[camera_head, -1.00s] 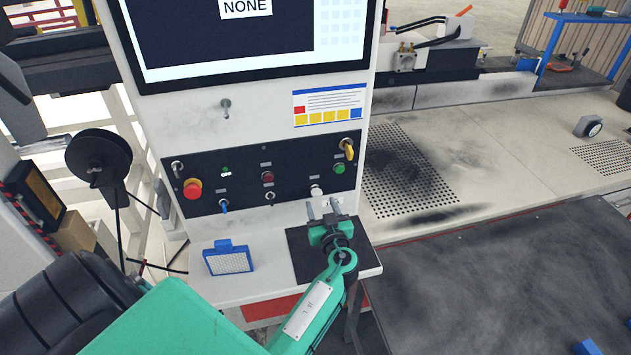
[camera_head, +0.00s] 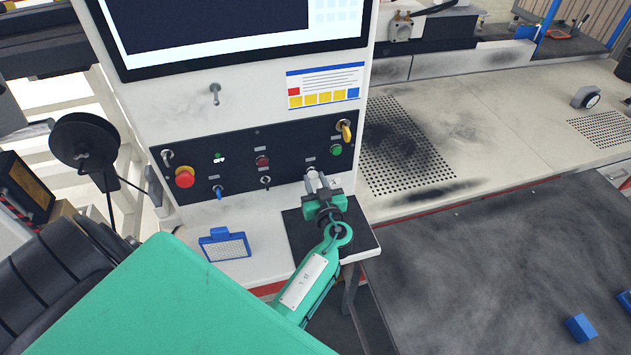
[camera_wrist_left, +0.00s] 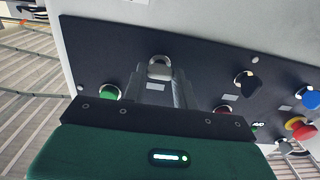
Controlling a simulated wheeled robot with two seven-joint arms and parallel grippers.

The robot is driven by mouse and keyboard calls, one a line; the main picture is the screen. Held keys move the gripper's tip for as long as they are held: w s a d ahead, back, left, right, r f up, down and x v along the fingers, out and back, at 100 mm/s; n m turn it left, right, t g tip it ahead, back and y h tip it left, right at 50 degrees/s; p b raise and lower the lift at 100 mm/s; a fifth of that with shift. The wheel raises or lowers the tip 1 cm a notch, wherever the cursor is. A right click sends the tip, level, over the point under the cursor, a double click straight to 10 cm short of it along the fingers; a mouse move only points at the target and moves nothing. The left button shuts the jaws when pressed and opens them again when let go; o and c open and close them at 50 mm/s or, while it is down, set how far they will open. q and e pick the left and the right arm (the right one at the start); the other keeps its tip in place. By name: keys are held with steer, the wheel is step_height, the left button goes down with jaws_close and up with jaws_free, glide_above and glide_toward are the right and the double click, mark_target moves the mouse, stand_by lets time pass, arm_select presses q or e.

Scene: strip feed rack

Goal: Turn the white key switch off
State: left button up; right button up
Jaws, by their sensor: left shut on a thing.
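The white key switch (camera_head: 311,171) sits at the lower right of the dark control panel. It also shows in the left wrist view (camera_wrist_left: 159,67), at the fingertips. My left gripper (camera_head: 317,182) reaches up to it from below, its two pale fingers shut on the white key switch. The fingers hide part of the key in the head view, and its exact angle is hard to tell. My right gripper is in neither current view.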

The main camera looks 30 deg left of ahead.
arm_select(q)
steer(key=m+b, duration=0.7)
steer(key=m, duration=0.5)
steer(key=shift+m, duration=0.3)
steer(key=m+p, duration=0.1)
steer(key=m, duration=0.4)
steer(key=shift+m, duration=0.3)
stand_by(0.5)
steer(key=o, duration=1)
steer(key=shift+f, duration=0.1)
